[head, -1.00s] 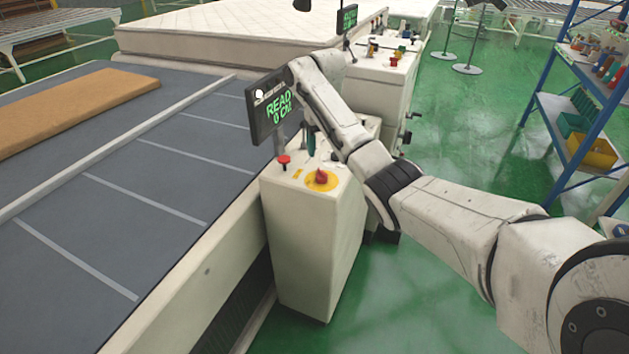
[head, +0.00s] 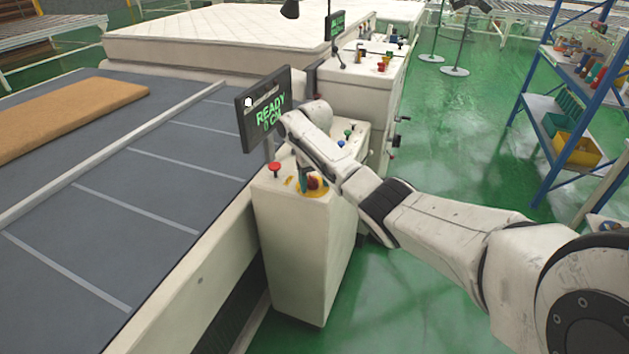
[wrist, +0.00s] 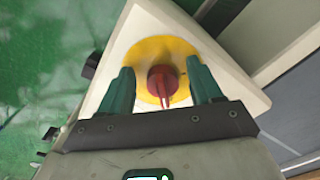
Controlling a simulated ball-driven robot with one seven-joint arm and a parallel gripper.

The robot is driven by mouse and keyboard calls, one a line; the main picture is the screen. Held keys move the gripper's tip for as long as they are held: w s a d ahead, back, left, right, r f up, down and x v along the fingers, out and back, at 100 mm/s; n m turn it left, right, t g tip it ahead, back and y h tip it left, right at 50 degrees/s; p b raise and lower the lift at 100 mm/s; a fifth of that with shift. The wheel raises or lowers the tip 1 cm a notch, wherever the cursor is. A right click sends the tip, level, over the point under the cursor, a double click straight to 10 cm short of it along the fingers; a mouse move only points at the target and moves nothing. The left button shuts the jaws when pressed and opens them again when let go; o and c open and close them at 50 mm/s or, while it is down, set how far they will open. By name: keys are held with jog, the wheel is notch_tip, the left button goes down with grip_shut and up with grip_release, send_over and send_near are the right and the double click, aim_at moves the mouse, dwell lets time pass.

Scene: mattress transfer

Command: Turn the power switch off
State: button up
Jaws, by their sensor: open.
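The power switch is a red rotary knob (head: 314,183) on a round yellow plate (head: 318,193), on top of the near white control cabinet (head: 295,240). In the wrist view the red knob (wrist: 163,82) sits on its yellow plate (wrist: 150,50) between the two green fingers of my gripper (wrist: 160,85). The fingers are open, one on each side of the knob. I cannot tell whether either finger touches it. In the head view my gripper (head: 306,180) is at the knob and partly hides it.
A red push button (head: 274,167) stands left of the knob. A display (head: 264,108) reading READY rises behind it. A conveyor with a tan slab (head: 70,112) lies left; a mattress (head: 220,38) lies behind.

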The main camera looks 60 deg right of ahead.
jog(key=c, duration=1)
jog(key=shift+c, duration=0.2)
